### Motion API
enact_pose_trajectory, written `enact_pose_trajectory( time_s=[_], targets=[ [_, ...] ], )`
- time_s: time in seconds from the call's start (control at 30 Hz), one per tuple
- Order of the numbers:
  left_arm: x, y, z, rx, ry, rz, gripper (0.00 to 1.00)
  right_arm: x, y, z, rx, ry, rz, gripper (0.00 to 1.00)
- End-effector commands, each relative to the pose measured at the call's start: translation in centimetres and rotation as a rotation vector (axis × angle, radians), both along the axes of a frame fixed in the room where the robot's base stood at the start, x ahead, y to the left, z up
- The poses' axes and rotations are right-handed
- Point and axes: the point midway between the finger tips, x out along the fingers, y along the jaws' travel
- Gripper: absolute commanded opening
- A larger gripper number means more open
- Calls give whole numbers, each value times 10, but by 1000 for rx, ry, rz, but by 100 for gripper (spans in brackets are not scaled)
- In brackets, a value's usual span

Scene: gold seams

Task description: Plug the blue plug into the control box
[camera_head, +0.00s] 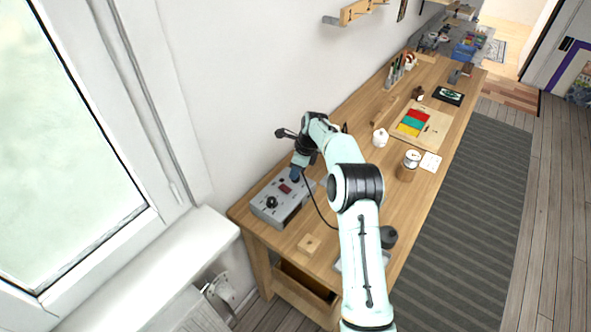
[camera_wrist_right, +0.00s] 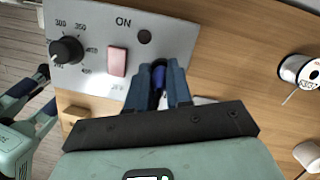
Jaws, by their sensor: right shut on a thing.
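The grey control box (camera_head: 268,212) lies at the near left end of the workbench. In the right wrist view the box (camera_wrist_right: 180,35) shows a dial, a pale red switch and a round dark hole (camera_wrist_right: 144,37). My right gripper (camera_head: 297,168) is over the far end of the box. It is shut on the blue plug (camera_wrist_right: 158,77), which is mostly hidden between the fingers, a little below the hole in that view. I cannot tell whether the plug touches the box. My left gripper (camera_wrist_right: 48,88) shows only in the right wrist view, empty with its fingers apart.
A dark cable (camera_head: 318,205) hangs from near my right gripper to the bench. A small wooden block (camera_head: 309,244) lies near the box. A white jar (camera_head: 380,137), a spool (camera_head: 411,159) and a board with coloured pieces (camera_head: 425,128) stand farther along. The wall is close on the left.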

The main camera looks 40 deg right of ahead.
Motion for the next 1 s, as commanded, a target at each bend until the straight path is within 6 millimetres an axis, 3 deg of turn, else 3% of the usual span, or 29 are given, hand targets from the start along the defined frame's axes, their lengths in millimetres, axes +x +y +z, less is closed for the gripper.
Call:
enact_pose_trajectory(
  time_s=[0.43, 0.47, 0.53, 0.73, 0.83, 1.0],
  targets=[
    [1, 0, 1, 0, -1, -1, 43, -1, 1, -1, 2, 4, 1, 0],
    [1, 0, 1, 0, -1, -1, 43, -1, 1, -1, 2, 4, 1, 30],
    [1, 0, 1, 0, -1, -1, 43, -1, 1, -1, 2, 4, 0, 50],
    [1, 0, 1, 0, -2, 1, 43, -1, 0, -1, 2, 3, 0, 50],
    [1, 0, 1, 0, -2, 0, 43, -1, 0, -1, 1, 2, 0, 75],
    [2, 0, 1, 0, -2, 0, 43, -1, 0, 0, 1, 2, 0, 75]
  ],
)
